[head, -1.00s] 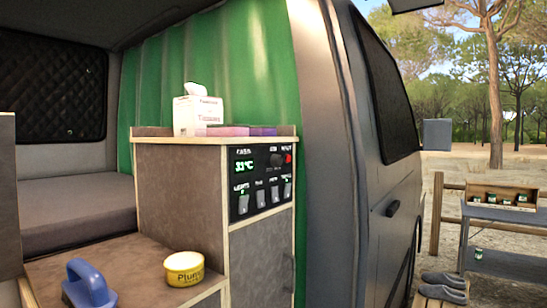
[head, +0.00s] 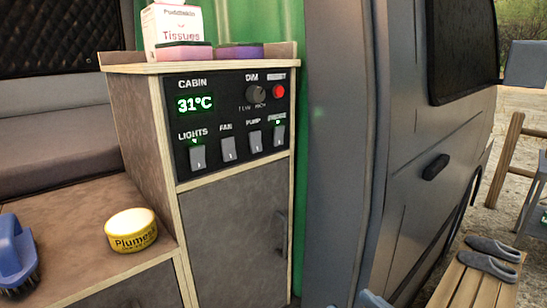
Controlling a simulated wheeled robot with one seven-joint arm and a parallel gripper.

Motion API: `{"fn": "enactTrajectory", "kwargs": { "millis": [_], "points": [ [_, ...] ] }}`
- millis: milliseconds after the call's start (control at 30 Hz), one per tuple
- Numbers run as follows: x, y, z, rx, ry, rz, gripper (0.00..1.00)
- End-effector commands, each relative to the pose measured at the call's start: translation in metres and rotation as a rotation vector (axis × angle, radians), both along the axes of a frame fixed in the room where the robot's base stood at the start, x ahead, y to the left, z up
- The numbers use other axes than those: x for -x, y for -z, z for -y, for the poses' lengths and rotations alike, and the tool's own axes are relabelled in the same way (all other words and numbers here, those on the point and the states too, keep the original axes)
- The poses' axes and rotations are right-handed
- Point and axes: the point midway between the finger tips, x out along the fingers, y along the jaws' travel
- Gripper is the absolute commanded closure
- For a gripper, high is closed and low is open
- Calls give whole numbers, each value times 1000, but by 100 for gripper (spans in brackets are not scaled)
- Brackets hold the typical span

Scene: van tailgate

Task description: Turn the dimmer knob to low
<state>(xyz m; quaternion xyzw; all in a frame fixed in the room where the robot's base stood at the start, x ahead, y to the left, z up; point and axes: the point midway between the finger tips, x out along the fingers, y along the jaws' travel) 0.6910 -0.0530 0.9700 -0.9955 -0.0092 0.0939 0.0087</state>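The dimmer knob (head: 256,94) is a small dark round knob under the label DIM, on the black control panel (head: 235,115) at the top of the cabinet front. Small lettering sits below the knob on both sides; it is too small to read surely. Which way the knob points cannot be made out. Nothing touches or covers it. My gripper is not recognisable in the head view.
A red button (head: 278,91) sits close right of the knob. A tissue box (head: 172,27) stands on the cabinet top. A yellow tin (head: 131,231) and blue brush (head: 14,255) lie on the left counter.

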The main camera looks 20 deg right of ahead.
Motion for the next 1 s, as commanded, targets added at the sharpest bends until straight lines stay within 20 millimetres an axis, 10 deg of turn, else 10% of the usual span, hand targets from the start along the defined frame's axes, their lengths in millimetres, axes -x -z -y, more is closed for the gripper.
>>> {"fn": "enactTrajectory", "kwargs": {
  "millis": [300,700,1000],
  "points": [
    [-98,-112,-4,-28,-89,77,41],
    [-155,-263,-18,-26,-251,168,41],
    [-166,-297,-24,-19,-297,188,41]
  ]
}}
